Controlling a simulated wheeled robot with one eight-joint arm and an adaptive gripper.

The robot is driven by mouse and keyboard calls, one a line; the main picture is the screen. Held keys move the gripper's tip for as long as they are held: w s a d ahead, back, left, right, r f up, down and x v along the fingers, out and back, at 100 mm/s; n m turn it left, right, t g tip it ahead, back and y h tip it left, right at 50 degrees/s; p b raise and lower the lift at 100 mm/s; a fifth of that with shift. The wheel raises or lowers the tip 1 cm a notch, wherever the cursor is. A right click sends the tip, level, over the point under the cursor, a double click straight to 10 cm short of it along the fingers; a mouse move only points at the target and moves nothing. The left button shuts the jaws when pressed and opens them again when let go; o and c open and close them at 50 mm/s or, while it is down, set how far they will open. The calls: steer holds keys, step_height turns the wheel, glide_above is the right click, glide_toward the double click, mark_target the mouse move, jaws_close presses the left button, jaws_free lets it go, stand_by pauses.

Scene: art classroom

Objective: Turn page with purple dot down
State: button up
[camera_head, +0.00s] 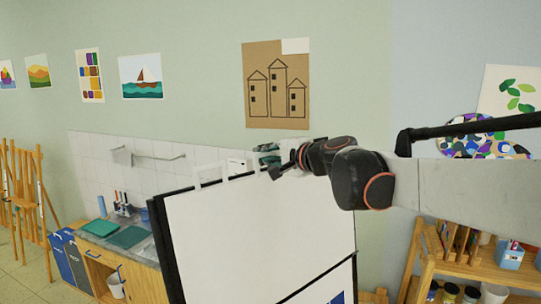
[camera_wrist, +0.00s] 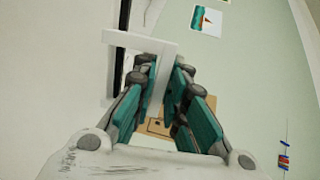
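A large white page (camera_head: 255,235) hangs upright on a dark-edged board in the head view. White loop-like tabs (camera_head: 212,176) stand along its top edge. No purple dot shows in either view. My gripper (camera_head: 275,170) is at the page's top edge, toward its right side. In the wrist view my gripper (camera_wrist: 163,70) has its teal-padded fingers apart, one on each side of a white strip (camera_wrist: 160,85) that joins a white crossbar (camera_wrist: 140,42). I cannot tell whether the fingers touch the strip.
A lower panel (camera_head: 325,290) with a blue patch shows beneath the page. A counter (camera_head: 125,230) with green trays is behind on the left, with wooden easels (camera_head: 25,190) farther left. A wooden shelf (camera_head: 470,268) with jars stands at the right, below my arm.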

jaws_close()
steer(key=f+p+v, duration=0.1)
steer(key=v, duration=0.8)
steer(key=shift+s+d, duration=0.2)
steer(key=shift+s, duration=0.1)
stand_by(0.3)
steer(key=s+d+f+p, duration=0.1)
steer(key=s+d, duration=0.5)
steer(key=s, duration=0.1)
stand_by(0.6)
steer(key=shift+s+f, duration=0.1)
